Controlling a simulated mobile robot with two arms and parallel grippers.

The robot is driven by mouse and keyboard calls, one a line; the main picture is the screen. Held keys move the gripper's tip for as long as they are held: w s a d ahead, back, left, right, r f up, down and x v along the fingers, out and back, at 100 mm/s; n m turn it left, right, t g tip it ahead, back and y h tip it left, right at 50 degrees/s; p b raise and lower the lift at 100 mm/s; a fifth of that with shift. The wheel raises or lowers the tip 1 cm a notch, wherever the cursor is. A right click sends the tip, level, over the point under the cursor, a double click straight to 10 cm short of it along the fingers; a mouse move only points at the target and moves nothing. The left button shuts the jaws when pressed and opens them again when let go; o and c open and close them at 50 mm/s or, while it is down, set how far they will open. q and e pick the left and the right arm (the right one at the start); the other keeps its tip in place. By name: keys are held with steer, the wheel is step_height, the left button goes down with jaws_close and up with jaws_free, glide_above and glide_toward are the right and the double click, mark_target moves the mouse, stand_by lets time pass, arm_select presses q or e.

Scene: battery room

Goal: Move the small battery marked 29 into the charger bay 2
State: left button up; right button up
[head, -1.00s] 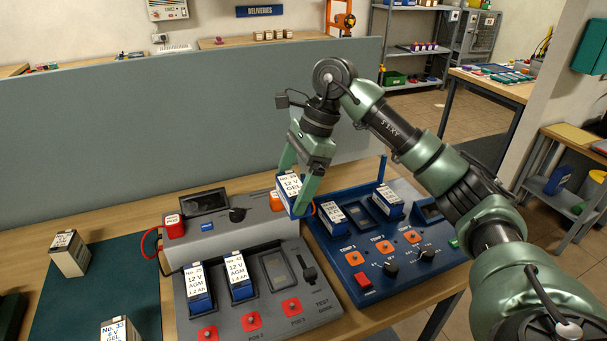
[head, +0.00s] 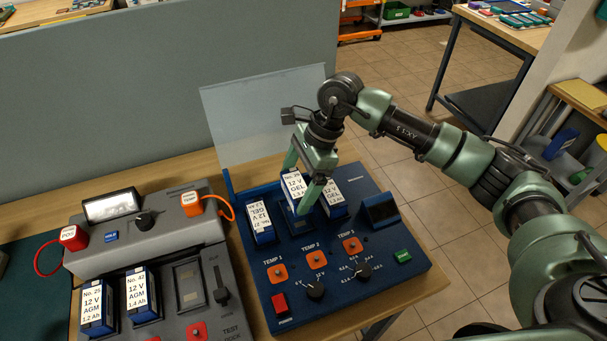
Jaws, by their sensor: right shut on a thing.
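My right gripper (head: 306,194) is shut on a small blue battery with a white label (head: 293,187). The label reads 12 V GEL and its number looks like 29, though it is small. The battery is upright over the middle bay of the blue charger (head: 345,258), above the TEMP 2 button. Part of the dark bay 2 (head: 299,226) shows below it; I cannot tell whether its base has entered. One finger hides part of the battery. My left gripper is not in view.
Blue batteries stand in the charger's left bay (head: 260,224) and right bay (head: 333,199), close on both sides. A clear panel (head: 255,115) rises behind the charger. The grey test dock (head: 205,257) at left holds two AGM batteries (head: 97,302) (head: 141,294).

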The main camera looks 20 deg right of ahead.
steer(key=shift+s+a+f+b, duration=0.1)
steer(key=shift+a+f+b, duration=0.2)
steer(key=shift+f, duration=0.2)
steer(key=f, duration=0.1)
steer(key=f+b, duration=0.1)
steer(key=f, duration=0.1)
steer(key=shift+d+f, duration=0.25)
steer(key=shift+a+f+b, duration=0.1)
steer(key=shift+f+b, duration=0.3)
arm_select(q)
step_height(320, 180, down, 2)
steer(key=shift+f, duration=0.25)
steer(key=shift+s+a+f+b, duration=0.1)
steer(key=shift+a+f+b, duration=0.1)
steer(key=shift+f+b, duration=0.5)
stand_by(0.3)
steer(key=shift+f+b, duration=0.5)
steer(key=shift+b, duration=0.05)
arm_select(e)
steer(key=shift+f, duration=0.6)
steer(key=o, duration=1.8)
